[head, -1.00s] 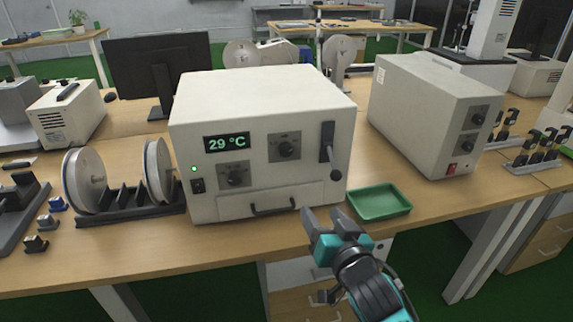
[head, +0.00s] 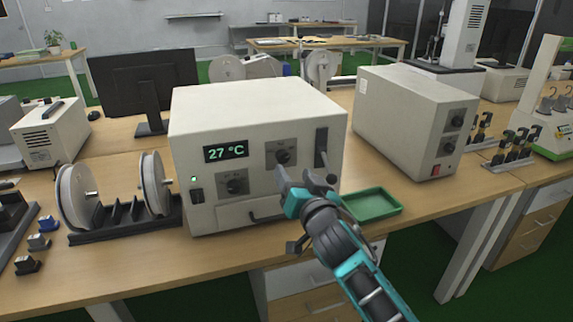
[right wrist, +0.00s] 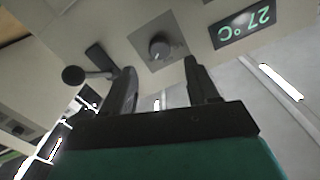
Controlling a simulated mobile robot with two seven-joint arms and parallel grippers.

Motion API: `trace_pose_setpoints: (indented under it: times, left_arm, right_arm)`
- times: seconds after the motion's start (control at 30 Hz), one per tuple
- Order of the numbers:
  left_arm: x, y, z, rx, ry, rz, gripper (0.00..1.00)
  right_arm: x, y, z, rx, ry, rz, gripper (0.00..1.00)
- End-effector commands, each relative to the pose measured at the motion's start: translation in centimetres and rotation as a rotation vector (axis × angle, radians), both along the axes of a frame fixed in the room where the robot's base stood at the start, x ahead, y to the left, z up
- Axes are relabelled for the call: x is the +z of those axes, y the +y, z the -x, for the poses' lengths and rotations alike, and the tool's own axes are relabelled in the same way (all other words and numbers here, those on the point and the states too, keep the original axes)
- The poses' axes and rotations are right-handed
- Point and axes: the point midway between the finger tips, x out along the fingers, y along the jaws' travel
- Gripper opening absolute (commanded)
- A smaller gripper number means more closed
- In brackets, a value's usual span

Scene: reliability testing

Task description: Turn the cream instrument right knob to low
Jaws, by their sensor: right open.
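The cream instrument (head: 255,105) stands on the wooden bench, with a display reading 27 °C. Its right knob (head: 283,157) is a dark dial on a grey plate, right of the display; its left knob (head: 236,185) sits lower, below the display. My left gripper is not in view.
A green tray (head: 372,205) lies right of the instrument, close to my right arm. A second cream box (head: 405,120) with two knobs and a red switch stands farther right. A spool rack (head: 125,222) stands at the left. The bench front is mostly clear.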

Motion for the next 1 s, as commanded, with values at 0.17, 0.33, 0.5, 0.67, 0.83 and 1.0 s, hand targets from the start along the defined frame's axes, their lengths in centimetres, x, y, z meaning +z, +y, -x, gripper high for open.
trace_pose_setpoints:
  times: [0.17,0.33,0.5,0.67,0.83,1.0]
  left_arm:
    - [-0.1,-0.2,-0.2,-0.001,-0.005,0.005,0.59]
    - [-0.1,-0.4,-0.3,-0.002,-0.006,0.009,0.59]
    - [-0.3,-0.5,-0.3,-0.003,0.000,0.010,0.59]
    - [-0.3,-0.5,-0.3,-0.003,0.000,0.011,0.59]
    - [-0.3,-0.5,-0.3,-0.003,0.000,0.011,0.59]
    - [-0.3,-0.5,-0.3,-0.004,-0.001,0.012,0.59]
  right_arm:
    - [0.0,0.9,-2.9,0.000,-0.001,0.001,0.59]
    - [-0.1,1.6,-4.7,0.000,0.000,-0.001,0.59]
    - [0.0,1.9,-5.7,0.000,0.000,-0.001,0.59]
    - [0.0,1.9,-6.0,0.000,0.000,-0.001,0.59]
    - [0.0,1.9,-5.9,0.000,0.000,-0.001,0.59]
    - [0.0,1.9,-5.9,0.000,0.000,-0.001,0.45]
